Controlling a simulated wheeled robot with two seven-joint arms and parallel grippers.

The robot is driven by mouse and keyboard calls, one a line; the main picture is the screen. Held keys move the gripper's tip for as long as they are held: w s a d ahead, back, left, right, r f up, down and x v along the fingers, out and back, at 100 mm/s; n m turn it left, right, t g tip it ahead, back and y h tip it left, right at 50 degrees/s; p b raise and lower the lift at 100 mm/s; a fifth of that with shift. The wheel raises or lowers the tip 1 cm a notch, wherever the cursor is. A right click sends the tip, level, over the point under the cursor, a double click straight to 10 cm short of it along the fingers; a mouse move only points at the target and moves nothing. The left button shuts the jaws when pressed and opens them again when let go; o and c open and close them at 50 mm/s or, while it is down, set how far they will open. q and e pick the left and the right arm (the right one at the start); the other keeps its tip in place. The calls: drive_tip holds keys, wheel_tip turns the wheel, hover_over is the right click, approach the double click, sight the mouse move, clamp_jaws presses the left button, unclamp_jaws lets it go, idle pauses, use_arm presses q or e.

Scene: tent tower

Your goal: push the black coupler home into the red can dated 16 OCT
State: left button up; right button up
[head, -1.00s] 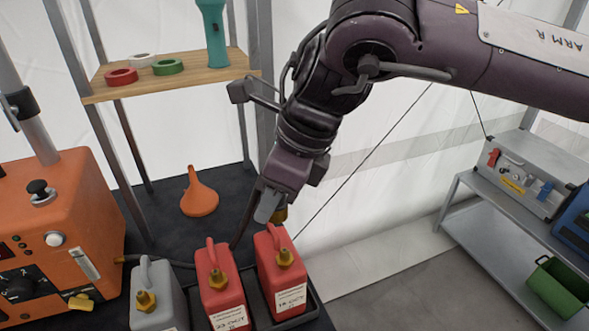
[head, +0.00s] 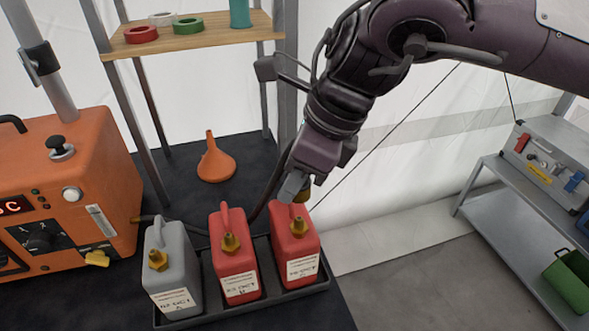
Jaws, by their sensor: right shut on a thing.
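Two red cans stand beside a grey can in a black tray (head: 240,311). The right red can (head: 288,246) has a brass neck fitting on top. Its label seems to read 16 OCT, though the print is small. The left red can (head: 229,260) carries another date, hard to read. My right gripper (head: 293,188) is just above and behind the right red can, shut on the end of a dark hose; the black coupler is mostly hidden by the fingers. A brass-coloured piece shows beside the fingertips, above the neck fitting and apart from it. My left gripper is out of view.
The dark hose (head: 268,196) runs behind the cans toward an orange machine (head: 85,195) at left. The grey can (head: 172,270) stands at the tray's left end. An orange funnel (head: 215,163) stands behind. A wooden shelf (head: 190,38) holds tape rolls.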

wheel_tip(320, 180, down, 4)
drive_tip(key=shift+r+b, duration=0.2)
drive_tip(key=shift+b, duration=0.75)
drive_tip(key=shift+f, duration=0.2)
drive_tip(key=shift+p, duration=0.3)
idle(0.8)
drive_tip(key=shift+f+b, duration=1.2)
drive_tip(key=shift+f, duration=0.55)
drive_tip(key=o, duration=1)
